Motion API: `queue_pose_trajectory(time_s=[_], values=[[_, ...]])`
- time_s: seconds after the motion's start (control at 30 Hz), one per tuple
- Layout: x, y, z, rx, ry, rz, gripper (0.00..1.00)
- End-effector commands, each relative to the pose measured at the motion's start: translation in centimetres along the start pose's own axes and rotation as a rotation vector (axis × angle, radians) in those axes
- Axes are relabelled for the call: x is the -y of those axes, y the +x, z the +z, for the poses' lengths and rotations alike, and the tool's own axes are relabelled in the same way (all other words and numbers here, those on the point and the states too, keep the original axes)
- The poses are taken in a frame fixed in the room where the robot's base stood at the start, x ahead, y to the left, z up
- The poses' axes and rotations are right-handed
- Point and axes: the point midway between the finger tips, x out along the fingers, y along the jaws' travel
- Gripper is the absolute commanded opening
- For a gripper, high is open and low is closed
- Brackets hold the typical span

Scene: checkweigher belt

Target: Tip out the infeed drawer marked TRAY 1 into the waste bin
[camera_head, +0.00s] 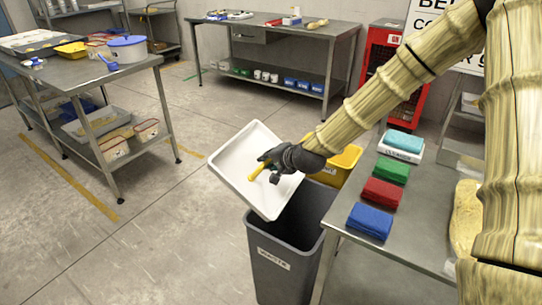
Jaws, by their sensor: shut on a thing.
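A white shallow drawer (241,160) is held in the air, steeply tilted, with its inside towards the camera. Its lower corner points down over the near left part of the bin mouth. No TRAY 1 mark can be read on it. My gripper (267,167) is shut on a yellow handle (257,172) at the drawer; the fingers hide part of the join. The visible inside of the drawer looks bare. The grey waste bin (280,268), labelled WASTE, stands upright on the floor below. Its inside is mostly hidden by the drawer and rim.
A steel table (405,245) with blue, red, green and teal cloths stands right of the bin. A yellow container (345,160) is behind my gripper. A loaded steel bench (95,75) stands left, another (290,32) at the back. The floor left of the bin is clear.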

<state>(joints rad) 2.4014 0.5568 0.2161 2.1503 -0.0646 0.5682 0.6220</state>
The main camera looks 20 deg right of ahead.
Motion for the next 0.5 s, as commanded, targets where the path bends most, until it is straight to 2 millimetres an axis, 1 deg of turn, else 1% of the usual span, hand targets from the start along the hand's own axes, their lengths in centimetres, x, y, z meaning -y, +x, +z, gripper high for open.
queue_pose_trajectory(time_s=[0.03, 0.5], values=[[0.4, 0.0, 0.0, 0.000, -0.010, 0.014, 0.00], [0.9, 1.4, 0.6, -0.002, -0.063, 0.144, 0.00]])
